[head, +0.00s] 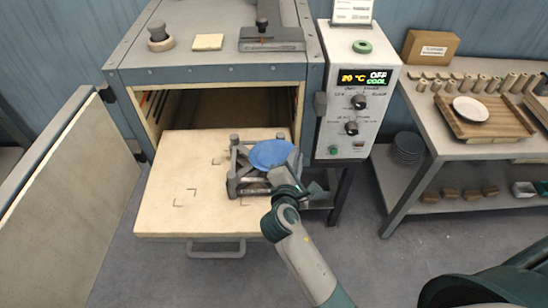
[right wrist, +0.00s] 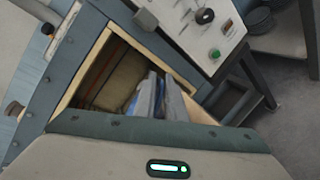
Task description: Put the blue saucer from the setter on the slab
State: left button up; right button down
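The blue saucer (head: 270,153) is at the top of the grey metal setter (head: 236,166), which stands on the right part of the cream slab (head: 165,215). The slab has dark corner marks (head: 184,198) on its bare left part. My right gripper (head: 289,184) is at the saucer's near right edge, overlapping it in the head view. I cannot tell whether its fingers are shut on the rim. In the right wrist view a blue sliver (right wrist: 132,104) shows beside the grey fingers (right wrist: 160,98); the rest is hidden. My left gripper is not in view.
The kiln (head: 210,75) is open behind the slab, its door (head: 75,190) swung out left. The control box (head: 355,115) stands close on the right. A side table holds a wooden board (head: 490,125) with a pale plate (head: 471,109). The slab's left and front are clear.

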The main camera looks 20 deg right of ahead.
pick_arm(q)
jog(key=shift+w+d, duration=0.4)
pick_arm(e)
jog(key=shift+r, duration=0.1)
jog(key=shift+r, duration=0.25)
notch_tip(320, 180, up, 4)
jog(key=shift+f+b, duration=0.2)
jog(key=shift+b, duration=0.35)
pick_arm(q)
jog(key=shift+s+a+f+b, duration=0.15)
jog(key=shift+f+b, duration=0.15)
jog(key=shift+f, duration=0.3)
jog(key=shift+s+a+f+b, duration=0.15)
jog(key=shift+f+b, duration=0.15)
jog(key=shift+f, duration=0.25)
pick_arm(e)
jog(key=s+d+r, duration=0.6)
jog(key=s+d, duration=0.2)
jog(key=shift+d+r, duration=0.3)
jog(key=shift+r, duration=0.05)
jog(key=shift+a, duration=0.1)
